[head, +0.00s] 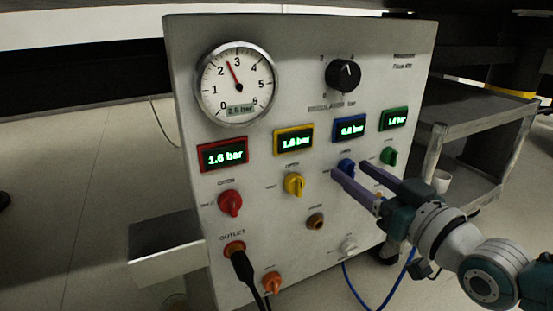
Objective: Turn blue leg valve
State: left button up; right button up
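The blue leg valve (346,166) is a small knob on the pale panel (300,260), below the blue-framed display (350,128). That display's green digits are hard to read. My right gripper (348,170) reaches in from the lower right, with its two long purple fingers pointing at the panel. Its fingertips stand apart, one on each side of the blue knob, with the knob showing between them. I cannot tell whether either finger touches it. The fingers partly cover the panel below the knob. My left gripper is not in view.
Red (230,203), yellow (294,184) and green (389,157) valves sit in the same row. A round gauge (236,84) and a black regulator knob (343,75) are above. A black cable (243,268) plugs in at lower left. A grey cart (460,135) stands right.

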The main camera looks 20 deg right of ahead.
grip_shut()
dwell(0.3)
